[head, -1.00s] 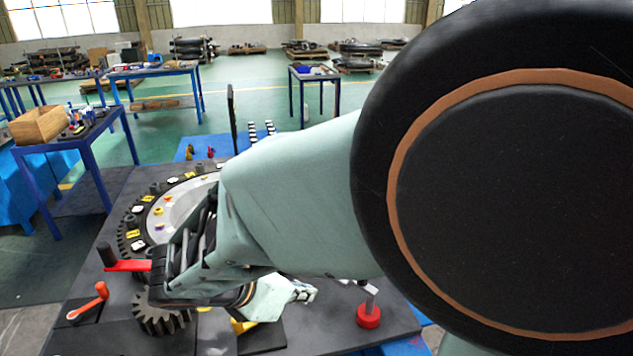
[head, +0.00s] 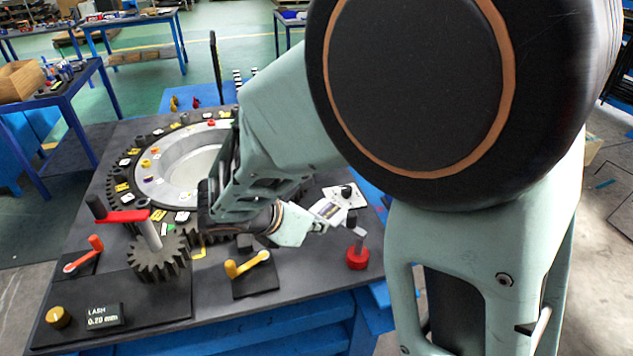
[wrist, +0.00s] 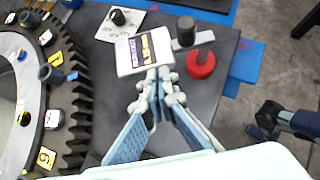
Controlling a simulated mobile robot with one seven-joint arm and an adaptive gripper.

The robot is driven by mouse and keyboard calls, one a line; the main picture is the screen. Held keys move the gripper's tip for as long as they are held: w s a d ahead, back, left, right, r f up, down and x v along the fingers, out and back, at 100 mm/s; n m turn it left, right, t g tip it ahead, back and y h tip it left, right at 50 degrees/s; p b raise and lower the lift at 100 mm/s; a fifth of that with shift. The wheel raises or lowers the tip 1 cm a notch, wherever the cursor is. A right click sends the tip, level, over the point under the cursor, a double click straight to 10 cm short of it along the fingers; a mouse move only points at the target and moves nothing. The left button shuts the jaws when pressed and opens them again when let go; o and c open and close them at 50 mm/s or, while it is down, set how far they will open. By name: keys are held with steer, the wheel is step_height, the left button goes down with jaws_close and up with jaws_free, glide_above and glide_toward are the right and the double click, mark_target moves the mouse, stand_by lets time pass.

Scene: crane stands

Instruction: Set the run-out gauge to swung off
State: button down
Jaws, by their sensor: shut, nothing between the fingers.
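A red round base (head: 357,258) with a grey arm and a black knob (head: 352,219) stands near the table's right edge. It looks like the run-out gauge, but I see no label naming it. My gripper (head: 318,227) is shut and empty. In the wrist view its fingertips (wrist: 158,80) are at the panel's lower edge; contact cannot be told.
A large toothed ring (head: 150,190) is left of my gripper. A pinion (head: 160,258) with a red crank (head: 125,216), a yellow lever (head: 247,264), an orange lever (head: 84,253) and a small display (head: 104,317) are at the front. A white plate with a black knob (wrist: 118,18) lies beyond the panel.

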steer(key=shift+w+m, duration=0.3)
steer(key=shift+m, duration=0.1)
